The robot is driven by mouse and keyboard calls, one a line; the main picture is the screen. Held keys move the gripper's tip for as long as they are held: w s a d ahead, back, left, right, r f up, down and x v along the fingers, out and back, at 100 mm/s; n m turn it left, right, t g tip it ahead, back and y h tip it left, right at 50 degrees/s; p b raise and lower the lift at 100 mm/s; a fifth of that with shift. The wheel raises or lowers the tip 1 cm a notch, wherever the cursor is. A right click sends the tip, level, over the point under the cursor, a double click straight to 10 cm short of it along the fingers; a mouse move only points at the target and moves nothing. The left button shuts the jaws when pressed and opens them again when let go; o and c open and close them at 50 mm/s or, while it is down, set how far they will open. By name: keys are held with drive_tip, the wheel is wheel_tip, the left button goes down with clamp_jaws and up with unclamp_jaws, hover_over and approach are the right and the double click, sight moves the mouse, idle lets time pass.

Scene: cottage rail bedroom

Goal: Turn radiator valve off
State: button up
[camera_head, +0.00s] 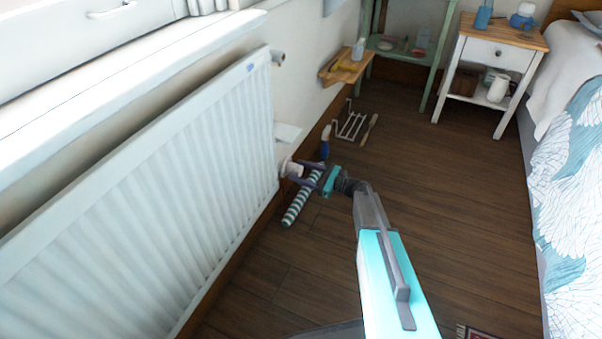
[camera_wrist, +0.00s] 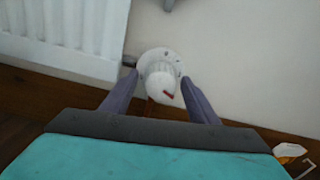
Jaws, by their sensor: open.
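The radiator valve is a white round knob (camera_wrist: 160,82) with a wider collar and a small red mark on its face. In the wrist view it sits beside the radiator's lower right corner, in front of the wall. In the head view the valve (camera_head: 291,169) shows at the radiator's far lower end, partly covered by my gripper. My gripper (camera_wrist: 160,85) is open, with one finger on each side of the knob. I cannot tell whether the fingers touch it. The white ribbed radiator (camera_head: 150,190) fills the left of the head view.
A striped roll (camera_head: 302,199) and a blue bottle (camera_head: 325,142) are near my gripper. A white wire rack (camera_head: 351,124) is beyond. A wooden wall shelf (camera_head: 345,68), green stand (camera_head: 437,58) and nightstand (camera_head: 489,61) stand behind. The bed (camera_head: 565,180) is right; the middle floor is clear.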

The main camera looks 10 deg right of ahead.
drive_tip(key=c, duration=1)
drive_tip(key=shift+c, duration=0.2)
